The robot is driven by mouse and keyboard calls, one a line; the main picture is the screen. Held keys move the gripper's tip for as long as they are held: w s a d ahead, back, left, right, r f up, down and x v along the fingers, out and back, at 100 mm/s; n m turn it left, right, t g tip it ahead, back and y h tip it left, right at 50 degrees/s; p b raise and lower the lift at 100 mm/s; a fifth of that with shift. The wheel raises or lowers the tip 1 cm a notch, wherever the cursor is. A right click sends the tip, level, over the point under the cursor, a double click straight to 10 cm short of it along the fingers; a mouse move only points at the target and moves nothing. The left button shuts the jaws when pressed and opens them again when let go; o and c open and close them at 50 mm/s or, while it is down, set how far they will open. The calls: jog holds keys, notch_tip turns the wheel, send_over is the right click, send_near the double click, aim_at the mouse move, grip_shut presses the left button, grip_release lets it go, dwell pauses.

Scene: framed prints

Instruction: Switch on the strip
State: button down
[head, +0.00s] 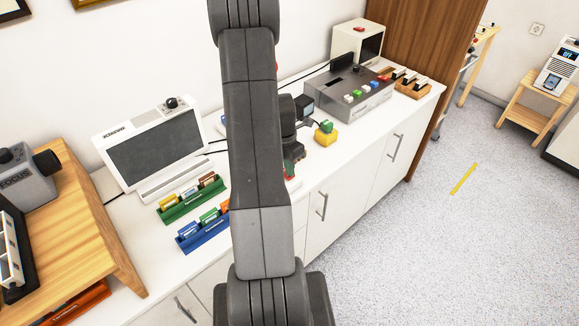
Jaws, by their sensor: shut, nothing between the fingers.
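I cannot make out a power strip for certain. A small red and white bit (291,181) shows on the counter just right of my arm, and I cannot tell if it belongs to the strip. My grey arm stands across the middle of the head view and hides part of the counter. My gripper (292,167) shows only in part at the arm's right edge, pointing down over the counter near that red bit. It looks shut and empty. Whether it touches anything is hidden.
The white counter (345,140) holds a white monitor (155,145), green (192,207) and blue (203,235) card racks, a yellow block (326,138) and a grey button console (345,98).

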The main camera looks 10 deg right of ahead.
dwell(0.3)
jog(key=shift+s+d+f+b, duration=0.1)
jog(key=shift+f+b, duration=0.4)
jog(key=shift+b, duration=0.15)
jog(key=shift+r+t, duration=0.2)
jog(key=shift+t, duration=0.1)
jog(key=shift+w+a+r+p, duration=0.25)
jog(key=shift+w+a+p, duration=0.1)
jog(key=shift+w+a, duration=0.25)
jog(key=shift+d, duration=0.15)
